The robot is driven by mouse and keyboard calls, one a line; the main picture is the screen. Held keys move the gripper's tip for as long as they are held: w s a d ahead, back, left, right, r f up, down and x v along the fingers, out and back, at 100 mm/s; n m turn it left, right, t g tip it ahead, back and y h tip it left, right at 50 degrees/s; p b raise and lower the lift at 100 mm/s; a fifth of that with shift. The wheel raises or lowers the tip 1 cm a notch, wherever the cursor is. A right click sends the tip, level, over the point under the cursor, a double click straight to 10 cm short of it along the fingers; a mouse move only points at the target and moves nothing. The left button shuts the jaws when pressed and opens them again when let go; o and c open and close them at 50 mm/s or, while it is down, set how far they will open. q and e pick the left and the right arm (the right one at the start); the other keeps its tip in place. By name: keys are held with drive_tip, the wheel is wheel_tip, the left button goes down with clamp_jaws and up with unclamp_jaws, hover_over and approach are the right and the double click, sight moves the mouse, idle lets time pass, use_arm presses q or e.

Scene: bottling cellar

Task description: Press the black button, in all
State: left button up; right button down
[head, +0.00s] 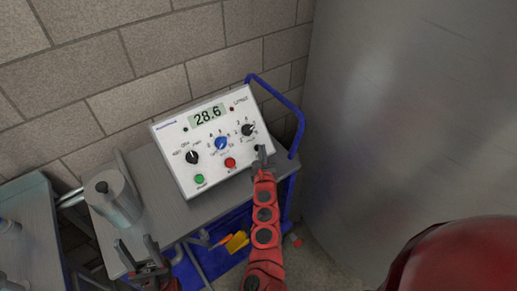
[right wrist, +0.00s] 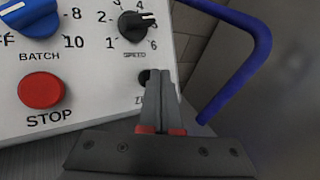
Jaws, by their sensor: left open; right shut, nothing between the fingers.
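The white control panel (head: 212,168) sits tilted on a grey-topped cart and its display reads 28.6. The black button (right wrist: 145,76) is at its lower right, below the speed knob (right wrist: 136,24), partly hidden behind my fingertips. My right gripper (head: 262,154) is shut and empty, its tips at the button; it also shows in the right wrist view (right wrist: 160,76). I cannot tell whether the tips touch the button. My left gripper (head: 138,252) is open and empty at the lower left, apart from the panel.
The panel also has a red STOP button (head: 230,162), a green button (head: 200,179), a blue knob (head: 221,143) and a black knob (head: 192,157). A blue cart rail (head: 285,103) curves beside the panel's right edge. A metal cylinder (head: 112,200) stands left. A large grey surface (head: 410,110) is at right.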

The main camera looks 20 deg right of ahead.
drive_tip(key=shift+w+a+f+b, duration=0.15)
drive_tip(key=shift+w+f+b, duration=0.2)
drive_tip(key=shift+b, duration=0.15)
idle(0.7)
drive_tip(key=shift+s+r, duration=0.1)
drive_tip(key=shift+s+d+r+p, duration=0.25)
drive_tip(key=shift+s+r+p, duration=0.15)
drive_tip(key=shift+s+r, duration=0.15)
idle(0.3)
drive_tip(key=s+r+p, duration=0.1)
drive_tip(key=s+d+r+p, duration=0.1)
drive_tip(key=s+r, duration=0.1)
drive_tip(key=shift+s+d+r, duration=0.15)
drive_tip(key=shift+s, duration=0.1)
idle(0.9)
